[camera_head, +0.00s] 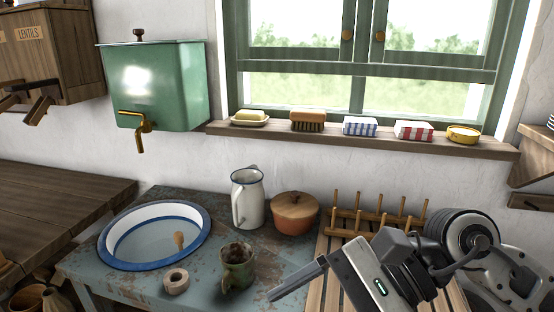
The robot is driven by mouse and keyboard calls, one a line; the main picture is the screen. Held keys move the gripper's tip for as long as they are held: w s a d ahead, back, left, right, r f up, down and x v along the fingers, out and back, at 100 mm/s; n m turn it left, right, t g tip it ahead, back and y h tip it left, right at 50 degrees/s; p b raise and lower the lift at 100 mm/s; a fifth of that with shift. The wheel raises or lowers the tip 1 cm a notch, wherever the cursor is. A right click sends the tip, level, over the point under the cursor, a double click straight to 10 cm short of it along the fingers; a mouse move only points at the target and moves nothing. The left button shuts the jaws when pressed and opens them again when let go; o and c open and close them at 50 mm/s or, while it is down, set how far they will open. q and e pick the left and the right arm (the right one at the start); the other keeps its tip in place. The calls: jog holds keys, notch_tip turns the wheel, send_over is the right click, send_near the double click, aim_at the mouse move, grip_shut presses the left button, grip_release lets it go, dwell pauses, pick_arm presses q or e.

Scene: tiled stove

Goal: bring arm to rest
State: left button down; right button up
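My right arm comes in from the lower right, over the slatted wooden rack. Its gripper (284,291) points left and down, with a grey finger reaching over the front part of the worn blue table (222,206). The fingers overlap from this angle, so I cannot tell whether they are open or shut. No object shows at the fingertips. A mossy mug (237,268) stands to the left of the fingertip, apart from it. My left gripper is not in view.
A white basin (110,257) with a blue rim, a tape-like roll (176,281), a white jug (247,198) and a lidded brown pot (294,213) stand on the table. A peg rack (345,224) is behind my arm. A green water tank (155,85) hangs above.

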jog(key=w+r+m+t+y, duration=0.3)
jog(key=r+m+t+y, duration=0.25)
jog(key=m, duration=0.45)
jog(key=w+r+m+t+y, duration=0.2)
jog(key=r+m+t+y, duration=0.4)
jog(key=m, duration=0.4)
jog(key=w+d+f+m+t+h, duration=0.2)
jog(key=w+d+m+t+h, duration=0.15)
jog(key=m+t+h, duration=0.5)
jog(key=w+d+f+m+t+h, duration=0.1)
jog(key=w+d+m+t+h, duration=0.3)
jog(key=m, duration=0.7)
jog(key=d+f+m+g+h, duration=0.3)
jog(key=d+f+m+h, duration=0.3)
jog(key=f+m+h, duration=0.4)
jog(key=s+d+f+m+g, duration=0.3)
jog(key=s+f+m+g, duration=1)
jog(key=s+f, duration=0.8)
jog(key=w+a+f+n+t+y, duration=0.2)
jog(key=w+a+f+t, duration=0.3)
jog(key=w+a, duration=0.1)
jog(key=shift+w+a+n+y, duration=0.15)
jog(key=shift+w+n+y, duration=0.25)
jog(key=shift+w, duration=0.1)
